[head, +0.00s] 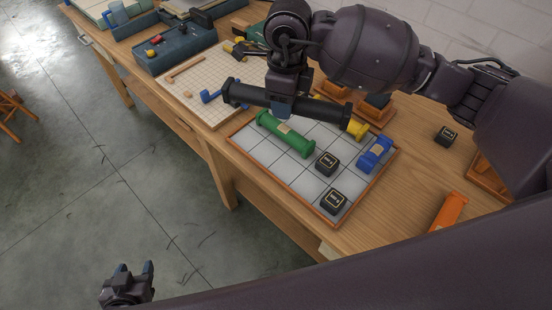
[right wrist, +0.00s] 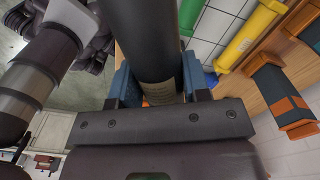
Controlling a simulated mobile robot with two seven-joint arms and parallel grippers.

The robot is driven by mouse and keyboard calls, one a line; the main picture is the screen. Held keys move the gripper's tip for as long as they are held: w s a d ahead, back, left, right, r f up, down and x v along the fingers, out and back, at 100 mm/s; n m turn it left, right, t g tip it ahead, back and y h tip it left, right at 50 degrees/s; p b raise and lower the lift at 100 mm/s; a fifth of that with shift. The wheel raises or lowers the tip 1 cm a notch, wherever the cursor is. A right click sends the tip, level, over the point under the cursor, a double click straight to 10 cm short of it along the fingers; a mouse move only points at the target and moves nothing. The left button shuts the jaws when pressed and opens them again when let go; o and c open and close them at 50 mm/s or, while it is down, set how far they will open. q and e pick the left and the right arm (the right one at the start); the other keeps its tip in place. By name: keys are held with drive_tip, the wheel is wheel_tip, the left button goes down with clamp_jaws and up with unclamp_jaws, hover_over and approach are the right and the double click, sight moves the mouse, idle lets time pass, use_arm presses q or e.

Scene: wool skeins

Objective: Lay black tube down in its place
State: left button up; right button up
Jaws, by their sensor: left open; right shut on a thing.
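The black tube (head: 248,95) is a long dark cylinder with wider ends. My right gripper (head: 282,108) is shut around it near its middle, and it appears raised above the gridded tray (head: 272,174). In the right wrist view the black tube (right wrist: 143,45) runs between the blue fingers of my right gripper (right wrist: 160,85). A green tube (head: 285,134) lies in the tray below and beside the black one. My left gripper (head: 127,283) is open and empty, over the floor at lower left. The tray's far edge is partly hidden by my right arm.
A yellow tube (head: 357,129) is partly hidden behind the black one. A pale gridded board (head: 190,82) lies left of the tray. An orange piece (head: 447,212) is at right.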

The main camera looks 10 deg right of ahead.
drive_tip(key=m, duration=0.1)
drive_tip(key=a+r+m, duration=0.1)
drive_tip(key=m, duration=0.2)
drive_tip(key=shift+w+a+r+m, duration=0.15)
drive_tip(key=shift+a+m, duration=0.15)
drive_tip(key=shift+a, duration=0.1)
drive_tip(key=shift+a+f+m, duration=0.1)
drive_tip(key=shift+f+m, duration=0.2)
drive_tip(key=shift+f, duration=0.05)
hover_over(276, 161)
wheel_tip(276, 161, down, 14)
drive_tip(key=shift+f+b, duration=0.2)
drive_tip(key=shift+b, duration=0.1)
drive_tip(key=shift+f, duration=0.65)
wheel_tip(276, 161, down, 3)
drive_tip(key=shift+f, duration=0.3)
drive_tip(key=shift+f+b, duration=0.15)
drive_tip(key=shift+b, duration=0.15)
drive_tip(key=o, duration=0.8)
drive_tip(key=shift+c, duration=0.2)
